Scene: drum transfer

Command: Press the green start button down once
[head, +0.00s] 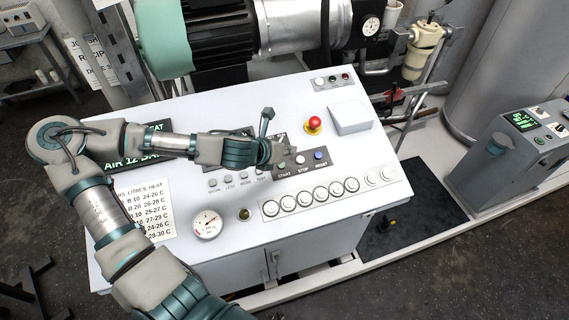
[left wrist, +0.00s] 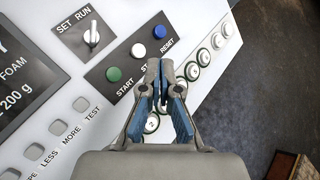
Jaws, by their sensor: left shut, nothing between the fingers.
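The green start button (head: 282,164) is on a dark strip of the white console, labelled START. It also shows in the left wrist view (left wrist: 113,74), uncovered. The white STOP button (left wrist: 138,50) and the blue RESET button (left wrist: 159,31) are in the same row. My left gripper (head: 284,151) reaches over the console from the left, with its tips close to the green button in the head view. In the left wrist view its fingers (left wrist: 161,68) are together and empty, to the right of the green button. I cannot tell their height above the panel. My right gripper is not in view.
A red mushroom button (head: 314,124) and a raised white box (head: 349,117) stand behind the button row. Several round white buttons (head: 305,199) line the front. A gauge (head: 206,223) and a SET/RUN switch (left wrist: 91,36) are also on the console.

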